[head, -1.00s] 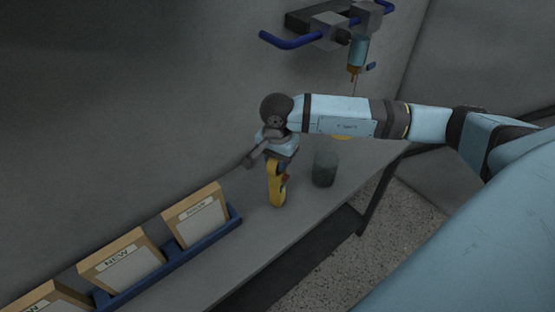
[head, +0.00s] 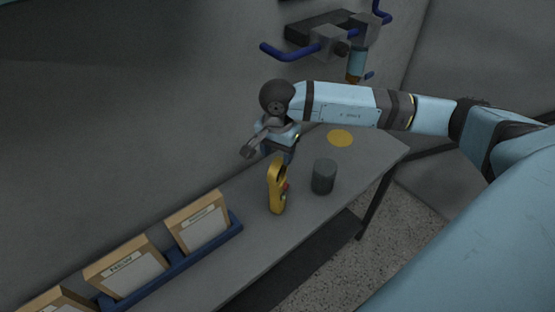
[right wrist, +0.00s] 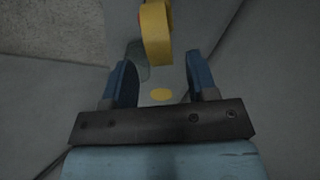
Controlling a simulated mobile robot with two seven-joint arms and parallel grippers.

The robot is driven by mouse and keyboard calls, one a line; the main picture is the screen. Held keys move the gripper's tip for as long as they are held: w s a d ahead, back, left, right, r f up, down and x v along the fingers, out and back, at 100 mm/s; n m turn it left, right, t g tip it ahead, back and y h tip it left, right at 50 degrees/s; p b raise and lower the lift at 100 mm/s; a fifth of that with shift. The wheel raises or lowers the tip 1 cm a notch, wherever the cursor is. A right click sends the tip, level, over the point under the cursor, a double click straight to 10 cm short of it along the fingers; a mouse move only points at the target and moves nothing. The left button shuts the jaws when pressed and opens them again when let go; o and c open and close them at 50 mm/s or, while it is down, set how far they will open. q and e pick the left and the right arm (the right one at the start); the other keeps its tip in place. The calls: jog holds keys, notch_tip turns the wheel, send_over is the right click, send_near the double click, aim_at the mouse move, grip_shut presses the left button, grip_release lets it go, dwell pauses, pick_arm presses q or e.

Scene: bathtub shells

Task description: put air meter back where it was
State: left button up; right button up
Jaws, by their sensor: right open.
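The air meter (head: 277,190), a yellow handheld device with a looped top, stands upright on the grey shelf (head: 262,236). A flat yellow disc (head: 340,138) lies on the shelf to the right and further back. My right gripper (head: 287,153) is just above and behind the meter, open and empty, its fingers partly hidden in the head view. In the right wrist view, the meter (right wrist: 156,35) shows beyond the open fingers (right wrist: 159,62), apart from them. The yellow disc also shows there (right wrist: 160,95). My left gripper is not in view.
A dark grey cylinder (head: 323,176) stands close to the right of the meter. A blue rack (head: 178,264) with several labelled boxes (head: 197,224) fills the shelf's left part. A wall fixture with blue bars (head: 286,51) hangs above my arm. The shelf's right end is mostly clear.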

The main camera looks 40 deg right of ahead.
notch_tip(320, 180, up, 5)
jog(key=shift+r+p, duration=0.1)
jog(key=shift+p, duration=0.55)
jog(key=s+a+m+t+y, duration=0.1)
jog(key=s+a+m+y, duration=0.3)
jog(key=a+m+y, duration=0.55)
jog(key=s+a+m+t+y, duration=0.1)
jog(key=s+a+m+y, duration=0.4)
jog(key=a+y, duration=0.75)
jog(key=w+d+f+m+t+h, duration=0.1)
jog(key=d+f+m+t+h, duration=0.15)
jog(key=m+t+h, duration=0.65)
jog(key=w+d+f+m+t+h, duration=0.1)
jog(key=w+f+m+t, duration=0.3)
jog(key=m, duration=1.2)
jog(key=s+d+f+m+g+h, duration=0.2)
jog(key=s+d+f+m+h, duration=0.1)
jog(key=s+f+m, duration=0.4)
jog(key=s+d+f+m+g+h, duration=0.2)
jog(key=s+d+f+m+h, duration=0.2)
jog(key=s+f+m, duration=0.3)
notch_tip(320, 180, down, 3)
jog(key=m+h, duration=0.1)
jog(key=m, duration=0.2)
jog(key=shift+s+h, duration=0.15)
jog(key=shift+h, duration=0.25)
